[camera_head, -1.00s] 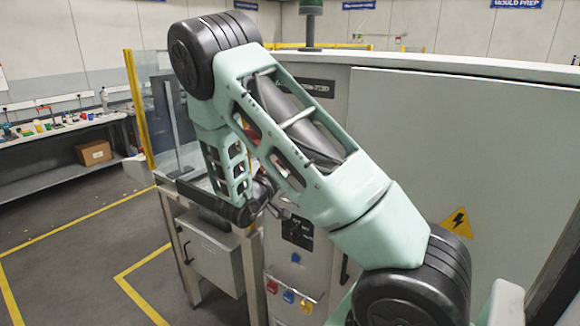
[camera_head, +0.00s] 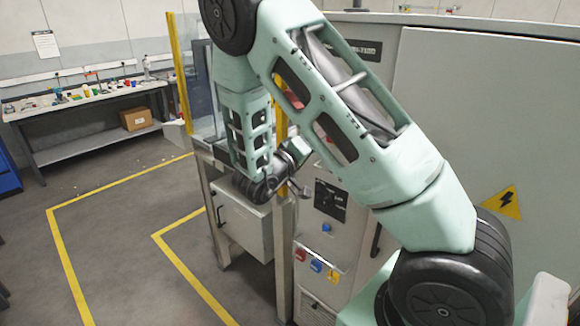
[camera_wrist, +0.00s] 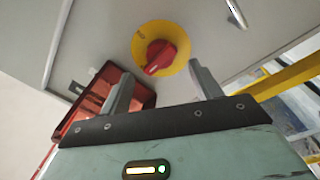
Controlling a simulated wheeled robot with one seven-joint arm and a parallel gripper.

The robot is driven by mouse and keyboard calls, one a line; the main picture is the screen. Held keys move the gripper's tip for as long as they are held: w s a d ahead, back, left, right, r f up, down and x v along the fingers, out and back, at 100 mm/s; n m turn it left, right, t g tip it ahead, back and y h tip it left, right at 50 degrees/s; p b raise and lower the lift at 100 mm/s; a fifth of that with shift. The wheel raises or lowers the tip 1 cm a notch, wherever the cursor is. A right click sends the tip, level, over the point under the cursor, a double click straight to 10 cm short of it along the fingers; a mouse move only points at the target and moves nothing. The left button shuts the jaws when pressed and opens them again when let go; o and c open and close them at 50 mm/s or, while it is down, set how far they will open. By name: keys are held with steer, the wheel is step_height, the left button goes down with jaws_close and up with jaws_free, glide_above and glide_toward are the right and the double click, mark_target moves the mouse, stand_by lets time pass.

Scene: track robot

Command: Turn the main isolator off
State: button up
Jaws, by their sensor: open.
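The main isolator is a red rotary knob (camera_wrist: 158,57) on a round yellow plate (camera_wrist: 175,33), set on a pale grey panel in the wrist view. The knob's grip lies at a slant, its lower end toward the lower left. My gripper (camera_wrist: 161,70) is open, one finger at each side of the picture below the yellow plate. Nothing is between the fingers; the knob shows just beyond the gap, and contact is not visible. In the head view my arm hides the isolator and most of the gripper.
A red open-fronted box (camera_wrist: 138,94) sits close by my left finger. A metal handle (camera_wrist: 236,12) is at upper right. In the head view, a grey cabinet (camera_head: 455,110) fills the right, with coloured padlocks (camera_head: 316,265) low down. Floor at left is clear.

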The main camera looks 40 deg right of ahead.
steer(key=a+f+b, duration=0.1)
steer(key=a+b, duration=0.2)
steer(key=a, duration=0.8)
steer(key=shift+s+a, duration=0.25)
steer(key=shift+s, duration=0.2)
